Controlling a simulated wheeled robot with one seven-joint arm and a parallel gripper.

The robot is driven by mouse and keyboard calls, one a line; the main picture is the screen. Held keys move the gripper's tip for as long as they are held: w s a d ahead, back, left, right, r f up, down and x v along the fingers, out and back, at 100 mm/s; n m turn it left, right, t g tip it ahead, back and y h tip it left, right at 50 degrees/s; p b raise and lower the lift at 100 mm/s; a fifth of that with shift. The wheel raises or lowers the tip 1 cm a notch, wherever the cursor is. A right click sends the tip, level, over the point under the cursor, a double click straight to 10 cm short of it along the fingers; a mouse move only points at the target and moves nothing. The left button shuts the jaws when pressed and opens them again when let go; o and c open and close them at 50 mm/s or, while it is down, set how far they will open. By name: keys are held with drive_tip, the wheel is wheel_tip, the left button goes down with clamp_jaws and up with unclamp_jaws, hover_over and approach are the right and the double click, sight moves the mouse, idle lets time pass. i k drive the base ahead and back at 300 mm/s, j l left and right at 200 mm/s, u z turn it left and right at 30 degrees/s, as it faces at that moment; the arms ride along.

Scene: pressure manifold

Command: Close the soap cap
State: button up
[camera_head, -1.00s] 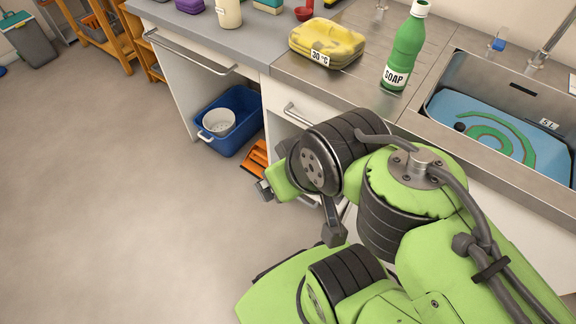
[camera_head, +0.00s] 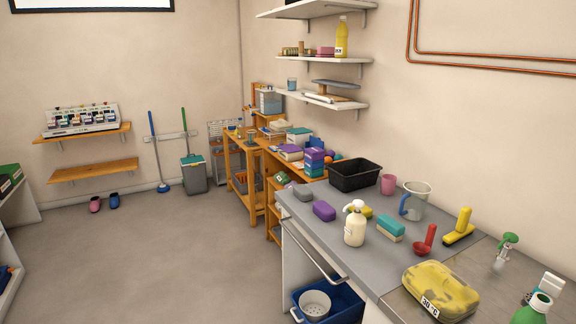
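The green soap bottle (camera_head: 528,314) stands at the bottom right corner of the head view, cut off by the lower edge. Its white top (camera_head: 541,299) shows a ring with a darker middle. A white piece (camera_head: 552,284) rises just behind this top; I cannot tell whether it is a raised cap or a separate thing. The bottle's label is out of view. My gripper and arm are not in view.
The yellow 30 °C case (camera_head: 440,287) lies left of the bottle. A green-headed sprayer (camera_head: 505,250), yellow brush (camera_head: 459,228), red scoop (camera_head: 425,240), pump bottle (camera_head: 355,224) and clear jug (camera_head: 416,200) stand on the counter. The floor (camera_head: 150,255) at left is open.

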sight(550, 283)
drive_tip(key=z, duration=1.65)
